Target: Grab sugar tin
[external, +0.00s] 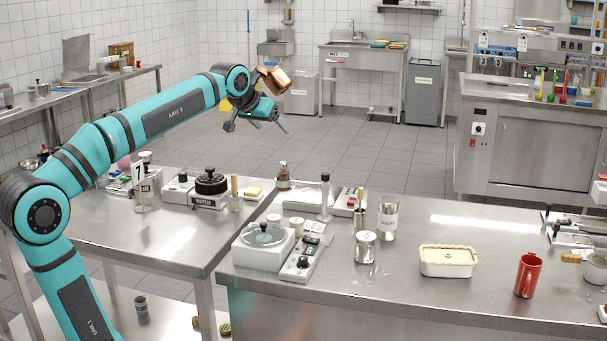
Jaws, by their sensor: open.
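A metal canister with a pale label (388,221) stands upright on the right-hand steel counter; its lettering is too small to read surely, but it may be the sugar tin. A shorter lidded metal tin (366,248) stands just in front and to the left of it. My gripper (257,124) is open, with its fingers spread and nothing visible between them. It is raised high, beyond the back of the left counter, up and to the left of both tins and well apart from them.
A white device with a round lid (263,244) and a wooden-handled tool (360,210) stand close on the left.

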